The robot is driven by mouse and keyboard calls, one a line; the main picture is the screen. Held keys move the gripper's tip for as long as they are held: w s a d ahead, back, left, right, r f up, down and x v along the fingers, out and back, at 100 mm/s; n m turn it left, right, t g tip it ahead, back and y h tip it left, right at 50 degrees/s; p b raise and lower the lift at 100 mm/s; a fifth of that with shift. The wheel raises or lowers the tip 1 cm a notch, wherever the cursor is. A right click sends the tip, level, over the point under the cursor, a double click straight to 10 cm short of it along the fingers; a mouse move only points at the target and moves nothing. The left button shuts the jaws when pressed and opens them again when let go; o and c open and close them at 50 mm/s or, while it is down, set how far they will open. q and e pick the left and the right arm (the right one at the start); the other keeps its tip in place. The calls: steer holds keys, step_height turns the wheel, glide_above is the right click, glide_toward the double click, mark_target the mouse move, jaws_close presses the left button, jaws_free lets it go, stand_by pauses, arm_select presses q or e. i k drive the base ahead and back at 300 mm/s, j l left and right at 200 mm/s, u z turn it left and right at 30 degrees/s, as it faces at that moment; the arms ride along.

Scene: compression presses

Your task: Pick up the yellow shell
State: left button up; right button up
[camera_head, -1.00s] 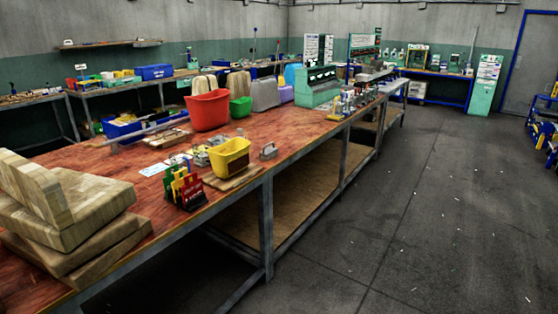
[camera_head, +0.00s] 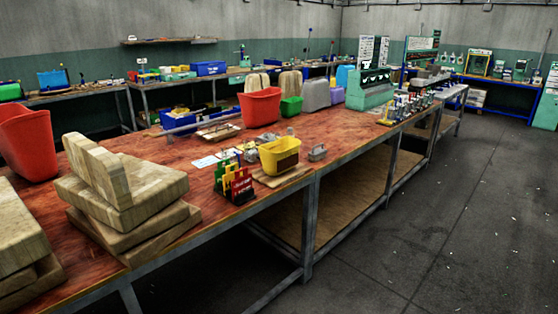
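A yellow, open-topped, bin-like shell (camera_head: 275,160) stands on a thin wooden board (camera_head: 290,178) near the front edge of the long red-topped bench (camera_head: 190,153). It is the only large yellow container on this bench, and a brown patch shows on its front side. Its inside is mostly hidden from this angle. Neither of my grippers is in view.
Stacked wooden blocks (camera_head: 150,178) and a large red bin (camera_head: 28,140) fill the near left. Red, yellow and green card-like pieces (camera_head: 236,184) stand left of the yellow shell. A small grey metal piece (camera_head: 317,153) is right of it. Open floor (camera_head: 470,230) lies right.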

mark_target(277, 160)
steer(key=i+j+z, duration=0.1)
steer(key=i+z, duration=0.25)
steer(key=i, duration=0.7)
